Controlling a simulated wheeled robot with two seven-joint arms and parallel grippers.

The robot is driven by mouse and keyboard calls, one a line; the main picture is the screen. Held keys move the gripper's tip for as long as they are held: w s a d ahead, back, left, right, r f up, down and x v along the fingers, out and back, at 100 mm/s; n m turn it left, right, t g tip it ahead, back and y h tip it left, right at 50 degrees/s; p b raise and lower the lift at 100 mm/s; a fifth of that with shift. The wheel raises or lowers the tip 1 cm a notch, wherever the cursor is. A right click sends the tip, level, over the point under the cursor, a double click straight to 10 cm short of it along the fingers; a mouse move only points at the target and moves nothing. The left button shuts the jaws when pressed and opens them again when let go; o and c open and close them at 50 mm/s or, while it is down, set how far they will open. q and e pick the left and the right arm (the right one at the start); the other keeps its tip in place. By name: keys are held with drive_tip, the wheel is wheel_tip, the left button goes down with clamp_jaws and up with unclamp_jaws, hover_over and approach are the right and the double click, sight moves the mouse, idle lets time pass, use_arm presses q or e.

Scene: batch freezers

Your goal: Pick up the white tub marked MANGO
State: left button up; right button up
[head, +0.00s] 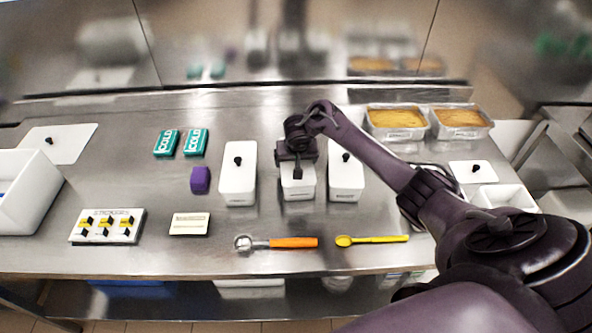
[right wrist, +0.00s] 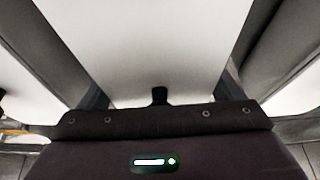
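Three white tubs with black knobs on their lids stand in a row on the steel counter: a left tub (head: 238,180), a middle tub (head: 298,190) and a right tub (head: 346,182). No MANGO lettering is readable on any of them. My right gripper (head: 297,170) is over the middle tub and hides much of its lid. In the right wrist view, the white lid (right wrist: 150,45) fills the centre, with its black knob close to the gripper body. The fingers show at both sides of the lid; whether they press on it is unclear. My left gripper is not in view.
Two tins of yellow food (head: 397,123) stand behind my right arm. An orange-handled scoop (head: 290,242) and a yellow spoon (head: 372,239) lie in front of the tubs. A purple block (head: 200,180) and teal COLD packs (head: 166,143) lie left.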

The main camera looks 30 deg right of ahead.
drive_tip(key=c, duration=0.7)
drive_tip(key=shift+c, duration=0.2)
drive_tip(key=shift+w+r, duration=0.1)
drive_tip(key=shift+r, duration=0.05)
